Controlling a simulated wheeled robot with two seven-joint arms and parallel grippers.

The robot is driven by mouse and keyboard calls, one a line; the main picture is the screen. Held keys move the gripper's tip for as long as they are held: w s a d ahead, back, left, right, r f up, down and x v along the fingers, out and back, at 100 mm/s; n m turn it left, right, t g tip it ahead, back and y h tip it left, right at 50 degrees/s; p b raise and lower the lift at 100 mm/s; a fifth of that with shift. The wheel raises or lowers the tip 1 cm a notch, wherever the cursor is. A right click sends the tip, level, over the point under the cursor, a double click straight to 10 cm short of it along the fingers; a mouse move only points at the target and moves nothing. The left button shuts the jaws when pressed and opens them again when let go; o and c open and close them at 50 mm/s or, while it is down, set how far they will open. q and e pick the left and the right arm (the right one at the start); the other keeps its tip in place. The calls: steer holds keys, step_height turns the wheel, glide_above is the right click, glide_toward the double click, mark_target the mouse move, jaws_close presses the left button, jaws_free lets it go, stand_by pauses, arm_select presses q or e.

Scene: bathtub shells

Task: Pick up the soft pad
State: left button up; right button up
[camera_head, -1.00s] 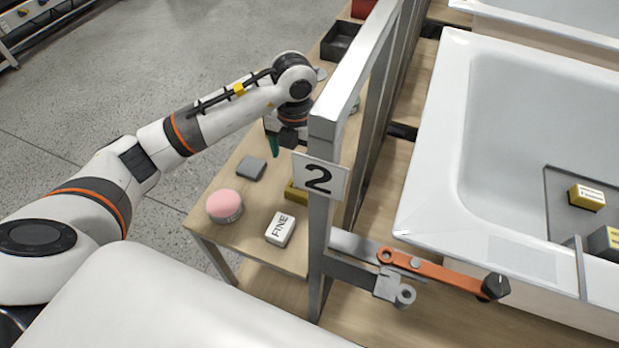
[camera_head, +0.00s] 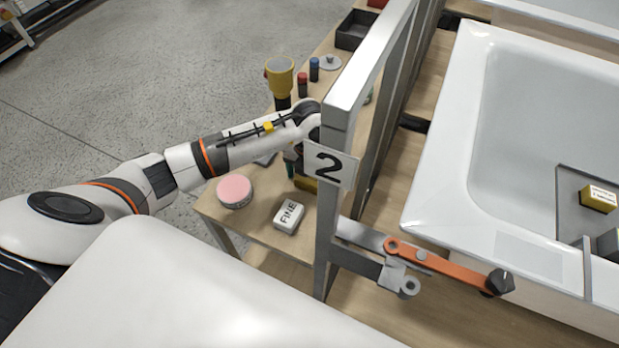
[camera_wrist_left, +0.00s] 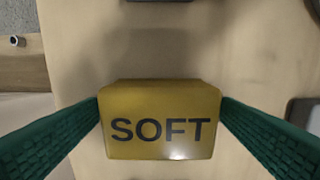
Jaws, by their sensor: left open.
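The soft pad is a yellow block with SOFT printed on it. In the left wrist view the soft pad (camera_wrist_left: 160,122) lies on the wooden table between the two green fingers of my left gripper (camera_wrist_left: 160,135). The fingers are open, one on each side; whether they touch it I cannot tell. In the head view the soft pad (camera_head: 306,184) is mostly hidden behind the number 2 plate and the post. My right gripper is not in view.
A white FINE block (camera_head: 289,216) and a pink-topped round tin (camera_head: 234,191) stand on the near table. A metal frame post (camera_head: 333,210) with the number 2 plate (camera_head: 329,165) rises close beside my left arm. A white bathtub (camera_head: 450,190) is at the right.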

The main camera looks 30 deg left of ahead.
arm_select(q)
steer(key=c, duration=1.1)
steer(key=shift+o, duration=0.2)
steer(key=shift+r, duration=0.1)
step_height(320, 180, up, 10)
steer(key=shift+f, duration=0.1)
steer(key=shift+o, duration=1)
steer(key=shift+c, duration=0.6)
